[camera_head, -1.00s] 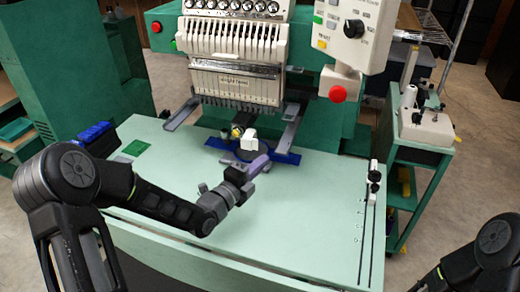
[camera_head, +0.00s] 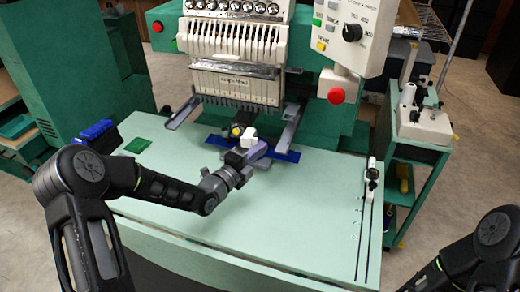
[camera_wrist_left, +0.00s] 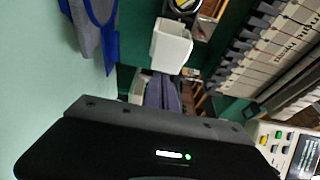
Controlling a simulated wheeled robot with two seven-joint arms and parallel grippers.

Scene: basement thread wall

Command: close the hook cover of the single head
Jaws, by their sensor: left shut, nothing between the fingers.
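The single embroidery head (camera_head: 237,62) stands at the back of the pale green table. A small white box-shaped part (camera_head: 249,136), which looks like the hook cover, sits low in front of it. It shows larger in the left wrist view (camera_wrist_left: 171,46). I cannot tell how far open it is. My left gripper (camera_head: 260,150) is shut and empty, just below and in front of the white part. Its purple-grey fingers also show in the wrist view (camera_wrist_left: 163,92), close to the white part; contact is unclear. My right gripper is out of view.
A blue piece (camera_head: 289,155) lies under the head, beside my left fingers. Grey bracket arms (camera_head: 181,111) flank the head. The control panel (camera_head: 352,28) with a red button hangs at right. The table's right-hand middle is clear.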

